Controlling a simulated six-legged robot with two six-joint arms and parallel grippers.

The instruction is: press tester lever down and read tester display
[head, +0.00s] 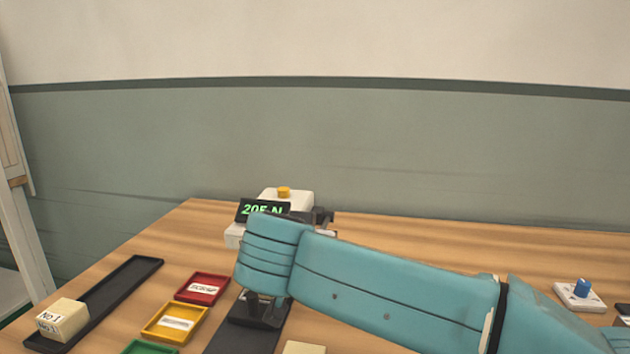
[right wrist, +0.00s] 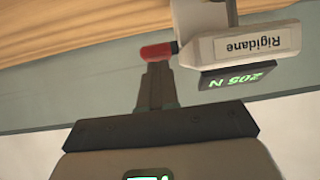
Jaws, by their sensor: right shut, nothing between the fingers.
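The tester (head: 287,200) is a pale box with a yellow button on top, at the back of the table in the head view. Its dark display (head: 263,209) glows green; my arm partly covers its lower edge. In the right wrist view the tester (right wrist: 240,45) appears upside down, labelled "Rigidane", and its display (right wrist: 238,80) reads 205 N. The red lever end (right wrist: 158,50) shows beside the tester. My right gripper (right wrist: 156,68) is shut and empty, its tips at the red end, seemingly touching it. My left gripper is out of view.
A black tray (head: 125,278) holds a pale block (head: 62,320) marked "No 1". A red tray (head: 201,288), a yellow tray (head: 174,323) and a green tray (head: 150,347) line up beside it. A blue-knobbed device (head: 580,294) stands at right. The table's back right is clear.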

